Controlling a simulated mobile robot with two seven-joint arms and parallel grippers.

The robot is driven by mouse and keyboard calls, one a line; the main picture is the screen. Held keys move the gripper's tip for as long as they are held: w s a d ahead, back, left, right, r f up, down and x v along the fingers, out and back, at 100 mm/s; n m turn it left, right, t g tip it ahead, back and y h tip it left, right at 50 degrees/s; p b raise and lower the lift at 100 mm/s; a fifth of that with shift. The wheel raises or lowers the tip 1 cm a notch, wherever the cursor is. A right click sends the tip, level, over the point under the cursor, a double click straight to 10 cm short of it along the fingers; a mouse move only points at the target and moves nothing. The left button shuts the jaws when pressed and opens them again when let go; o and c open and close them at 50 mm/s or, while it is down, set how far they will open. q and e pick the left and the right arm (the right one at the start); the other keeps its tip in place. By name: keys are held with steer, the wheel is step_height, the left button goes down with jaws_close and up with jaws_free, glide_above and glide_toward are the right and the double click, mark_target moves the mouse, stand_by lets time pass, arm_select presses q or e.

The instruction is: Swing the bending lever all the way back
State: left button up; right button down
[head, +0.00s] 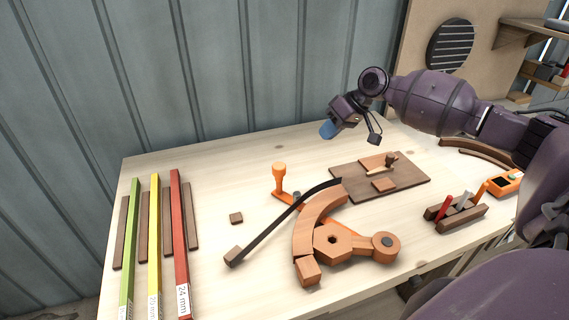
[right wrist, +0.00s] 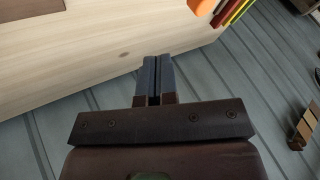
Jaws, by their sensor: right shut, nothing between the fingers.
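The bending lever (head: 284,194) is an orange arm with an upright orange knob at its far left end. It lies behind the curved form, and its arm runs under a dark strip (head: 282,222) toward the wooden form. The curved wooden form (head: 309,222) stands at the middle front, with a hexagonal block and a round roller at its right. My right gripper (head: 328,129) is raised above the back of the table, behind and right of the lever knob and apart from it. Its fingers show together and empty in the right wrist view (right wrist: 158,76). My left gripper is in neither view.
A brown board (head: 405,193) with small wooden parts lies right of the form. A tool holder (head: 455,213) and orange device (head: 505,182) stand at right. A ribbed wall (head: 230,70) backs the table.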

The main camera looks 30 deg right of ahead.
steer(key=shift+s, duration=0.15)
steer(key=w+a+f, duration=0.3)
steer(key=a+f, duration=0.5)
steer(key=shift+w+a+b, duration=0.25)
steer(key=shift+a+b, duration=0.15)
stand_by(0.3)
